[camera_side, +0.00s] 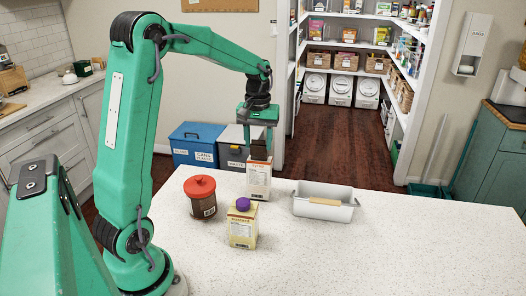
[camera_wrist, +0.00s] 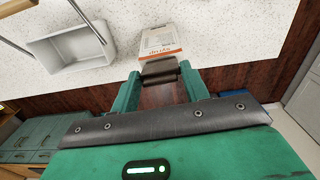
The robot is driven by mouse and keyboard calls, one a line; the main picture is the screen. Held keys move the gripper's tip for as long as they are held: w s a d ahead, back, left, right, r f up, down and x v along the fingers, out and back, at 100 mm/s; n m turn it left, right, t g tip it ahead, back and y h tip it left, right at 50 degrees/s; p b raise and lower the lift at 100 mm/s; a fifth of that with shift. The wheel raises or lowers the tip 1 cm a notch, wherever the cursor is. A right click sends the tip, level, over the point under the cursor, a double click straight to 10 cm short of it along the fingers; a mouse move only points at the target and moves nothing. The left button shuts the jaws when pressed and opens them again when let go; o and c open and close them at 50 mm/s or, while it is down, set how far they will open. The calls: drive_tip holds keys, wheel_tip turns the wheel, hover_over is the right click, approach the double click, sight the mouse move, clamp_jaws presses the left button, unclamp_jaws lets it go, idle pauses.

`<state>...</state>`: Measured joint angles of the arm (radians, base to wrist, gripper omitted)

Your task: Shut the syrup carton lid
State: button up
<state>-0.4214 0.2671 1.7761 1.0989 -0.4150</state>
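The syrup carton (camera_side: 258,181) is white with an orange-red band and stands upright near the table's far edge. It also shows in the wrist view (camera_wrist: 160,41), with the word "syrup" readable.
A brown jar with a red lid (camera_side: 201,195) stands left of the carton. A cream carton with a purple cap (camera_side: 242,224) stands in front. A white tray with a wooden-looking handle (camera_side: 304,208) lies to the right. The table's right side is clear.

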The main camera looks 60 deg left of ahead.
sight(259, 154)
drive_tip(key=shift+w+a+r, duration=0.25)
drive_tip(key=shift+w+a, duration=0.15)
drive_tip(key=shift+a, duration=0.1)
idle(2.4)
drive_tip(key=o, duration=0.4)
drive_tip(key=shift+r, duration=0.2)
drive_tip(key=shift+r, duration=3.3)
drive_tip(key=shift+d, duration=0.15)
